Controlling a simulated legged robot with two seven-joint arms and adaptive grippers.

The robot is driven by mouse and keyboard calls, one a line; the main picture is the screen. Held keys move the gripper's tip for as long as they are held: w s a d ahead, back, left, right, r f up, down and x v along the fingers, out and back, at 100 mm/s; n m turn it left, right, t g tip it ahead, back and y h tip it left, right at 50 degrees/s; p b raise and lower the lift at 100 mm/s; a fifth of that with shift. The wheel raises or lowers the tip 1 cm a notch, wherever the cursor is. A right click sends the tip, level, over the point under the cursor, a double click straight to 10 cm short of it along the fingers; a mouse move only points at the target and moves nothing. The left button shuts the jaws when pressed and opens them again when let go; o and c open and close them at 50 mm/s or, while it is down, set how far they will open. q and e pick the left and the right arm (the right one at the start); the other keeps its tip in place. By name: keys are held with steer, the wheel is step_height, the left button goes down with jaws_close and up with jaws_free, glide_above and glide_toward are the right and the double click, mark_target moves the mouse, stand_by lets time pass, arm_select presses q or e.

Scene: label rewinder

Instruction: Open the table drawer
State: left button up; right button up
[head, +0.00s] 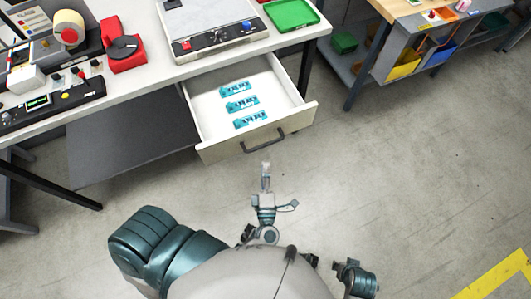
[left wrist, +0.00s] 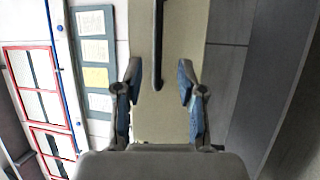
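The table drawer (head: 212,149) is pulled out from under the white-topped table (head: 150,70), and several teal labelled pieces (head: 240,104) lie inside it. Its dark bar handle (head: 264,141) is on the front panel. My left gripper (head: 266,165) is just in front of the handle, with a small gap showing in the head view. In the left wrist view, the left gripper (left wrist: 160,78) has its fingers spread, and the handle (left wrist: 158,45) shows between and beyond them. Part of my right arm shows at the bottom right of the head view; its fingers cannot be made out.
On the table are a grey device (head: 213,33), a green tray (head: 291,14), a red unit (head: 123,45) and a control box (head: 50,100). A wooden-topped bench (head: 405,8) with coloured bins stands at the right. The floor right of the drawer is clear.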

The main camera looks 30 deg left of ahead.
arm_select(q)
steer(key=shift+v, duration=1.75)
steer(key=w+d+f+m+h+p, duration=0.3)
steer(key=d+f+m+h, duration=0.25)
steer(key=m+h, duration=0.4)
steer(key=s+d+f+m+g+h+p, duration=0.1)
steer(key=s+f+m+g+h, duration=0.15)
steer(key=f+m, duration=0.3)
steer(key=s+d+f+m+g+h+p, duration=0.1)
steer(key=f+m+g, duration=0.25)
steer(key=f, duration=0.25)
steer(key=s+a+f+m+g+y+p, duration=0.2)
steer(key=s+a+f+m+g, duration=0.4)
steer(key=s+a+f+g, duration=0.4)
steer(key=s+a+f+y, duration=0.1)
steer(key=s+a+f, duration=0.4)
steer(key=shift+s+y, duration=0.3)
steer(key=shift+y, duration=0.1)
arm_select(e)
steer(key=s+f, duration=0.3)
steer(key=f, duration=1.6)
steer(key=shift+s+f+g, duration=0.2)
steer(key=shift+g, duration=0.1)
